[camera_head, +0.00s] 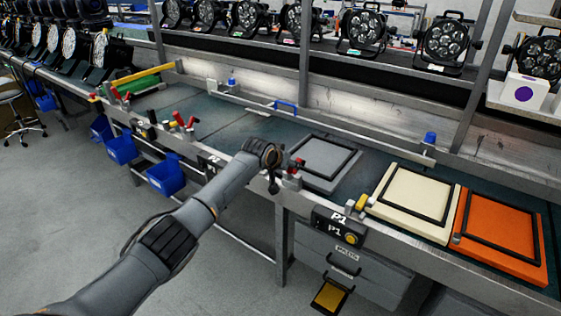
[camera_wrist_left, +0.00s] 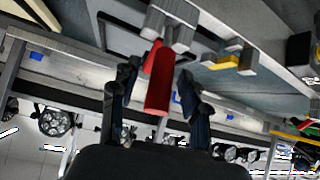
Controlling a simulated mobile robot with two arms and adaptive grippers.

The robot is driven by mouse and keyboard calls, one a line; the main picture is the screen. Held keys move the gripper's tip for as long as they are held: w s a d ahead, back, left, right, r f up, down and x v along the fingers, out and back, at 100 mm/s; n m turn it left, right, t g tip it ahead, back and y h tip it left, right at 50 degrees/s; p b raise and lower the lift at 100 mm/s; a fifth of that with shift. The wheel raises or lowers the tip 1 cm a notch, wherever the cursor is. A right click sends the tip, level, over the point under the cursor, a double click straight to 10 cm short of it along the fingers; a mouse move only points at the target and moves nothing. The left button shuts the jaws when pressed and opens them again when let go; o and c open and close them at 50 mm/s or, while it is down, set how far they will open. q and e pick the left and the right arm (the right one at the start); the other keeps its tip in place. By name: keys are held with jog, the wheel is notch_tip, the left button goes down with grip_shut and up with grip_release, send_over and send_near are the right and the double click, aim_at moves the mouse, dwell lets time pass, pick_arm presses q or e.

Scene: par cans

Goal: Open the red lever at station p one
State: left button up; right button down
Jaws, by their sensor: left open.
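The red lever (camera_head: 299,162) is part of a small clamp at the bench's front edge, left of the P1 sign (camera_head: 338,223). My left gripper (camera_head: 272,181) is at this clamp and partly hides it. In the left wrist view the red lever (camera_wrist_left: 159,82) lies lengthwise between the two dark fingers of my left gripper (camera_wrist_left: 158,74). The fingers are open, one on each side of it. I cannot tell whether either finger touches it. Grey metal clamp parts (camera_wrist_left: 170,22) show beyond the fingertips. My right gripper is not in view.
A grey framed panel (camera_head: 318,160) lies behind the clamp. A cream panel (camera_head: 394,190) and an orange panel (camera_head: 492,268) lie to the right. The floor in front is clear.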

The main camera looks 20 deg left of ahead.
pick_arm(q)
jog(key=v, duration=1.1)
jog(key=shift+s, duration=0.2)
jog(key=s+a+f+g+y, duration=0.15)
jog(key=s+f, duration=0.55)
jog(key=f, duration=0.7)
jog(key=s+a+f+g, duration=0.15)
jog(key=s+f, duration=0.55)
jog(key=f, duration=0.8)
jog(key=s+a+f+g, duration=0.15)
jog(key=s+f, duration=0.55)
jog(key=f, duration=0.7)
jog(key=s+f+g, duration=0.1)
jog(key=s+f, duration=0.6)
jog(key=s, duration=0.4)
jog(key=s+f+g, duration=0.1)
jog(key=s+f, duration=0.5)
jog(key=s, duration=0.4)
jog(key=s+f+g, duration=0.1)
jog(key=s+f, duration=0.1)
jog(key=s, duration=0.9)
jog(key=s+d+f+g+p, duration=0.1)
jog(key=s+f, duration=0.2)
jog(key=s, duration=0.9)
jog(key=shift+d+m, duration=0.25)
jog(key=shift+m, duration=0.15)
jog(key=shift+y, duration=0.25)
